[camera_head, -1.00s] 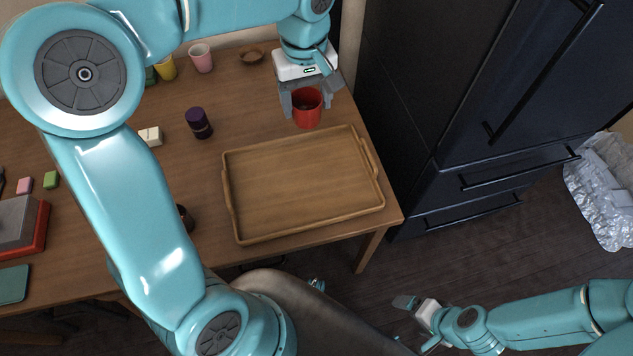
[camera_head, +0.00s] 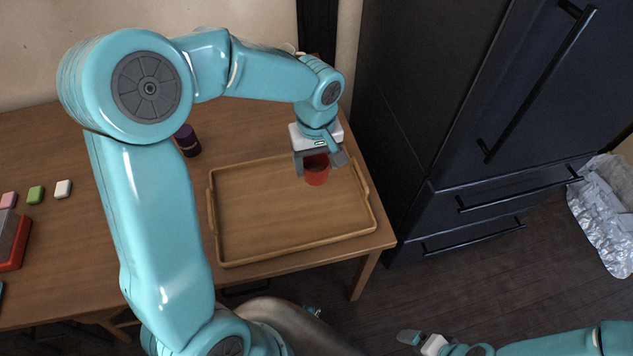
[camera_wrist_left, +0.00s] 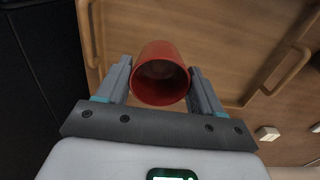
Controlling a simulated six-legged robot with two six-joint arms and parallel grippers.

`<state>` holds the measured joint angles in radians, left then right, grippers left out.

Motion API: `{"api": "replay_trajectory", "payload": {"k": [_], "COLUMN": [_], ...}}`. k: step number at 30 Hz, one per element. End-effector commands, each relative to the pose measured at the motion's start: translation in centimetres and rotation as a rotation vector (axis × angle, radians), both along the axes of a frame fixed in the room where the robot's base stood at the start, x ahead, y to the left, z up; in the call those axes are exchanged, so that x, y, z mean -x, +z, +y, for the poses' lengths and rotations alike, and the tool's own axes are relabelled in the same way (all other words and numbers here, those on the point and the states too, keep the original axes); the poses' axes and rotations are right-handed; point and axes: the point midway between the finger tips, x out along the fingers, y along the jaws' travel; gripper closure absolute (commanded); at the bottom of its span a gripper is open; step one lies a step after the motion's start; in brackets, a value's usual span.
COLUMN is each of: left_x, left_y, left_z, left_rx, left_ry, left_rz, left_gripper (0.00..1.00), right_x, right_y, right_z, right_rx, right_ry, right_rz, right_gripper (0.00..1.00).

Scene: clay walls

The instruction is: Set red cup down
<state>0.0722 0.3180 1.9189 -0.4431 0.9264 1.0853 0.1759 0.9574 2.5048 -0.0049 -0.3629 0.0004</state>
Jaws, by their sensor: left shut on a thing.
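The red cup (camera_head: 316,172) is between the fingers of my left gripper (camera_head: 321,165), which is shut on it. The cup is over the far right part of the wooden tray (camera_head: 290,240). In the left wrist view, the cup (camera_wrist_left: 160,72) shows its open mouth between the two grey fingers and looks empty. I cannot tell whether its base touches the tray. The tray lies on the wooden table and is otherwise empty. My right gripper (camera_head: 421,342) is low at the bottom, away from the table; its jaw opening is not clear.
A dark purple cup-like object (camera_head: 187,140) stands left of the tray. Small pink, green (camera_head: 36,194) and white blocks lie at the left, near a red and grey box (camera_head: 14,240). A dark cabinet (camera_head: 450,110) rises close to the table's right side.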

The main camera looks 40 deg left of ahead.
Motion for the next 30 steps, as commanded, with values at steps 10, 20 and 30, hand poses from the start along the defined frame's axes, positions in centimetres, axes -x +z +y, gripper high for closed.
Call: {"api": "replay_trajectory", "payload": {"k": [10,20,30], "left_x": [-0.2,-0.2,-0.2], "left_y": [-4.4,-7.4,-7.7], "left_z": [-0.3,-0.3,-0.3], "left_rx": [0.001,0.000,0.001], "left_ry": [-0.002,-0.002,-0.002], "left_rz": [0.002,-0.001,-0.001], "left_gripper": [0.68,0.69,0.27], "right_x": [0.0,0.0,0.0], "right_y": [-0.5,-0.7,-1.1], "right_z": [0.0,0.0,0.0], "right_rx": [0.000,0.000,0.000], "right_ry": [0.000,0.000,0.000], "right_rz": [0.000,0.000,0.000], "right_gripper": [0.09,0.09,0.09]}}
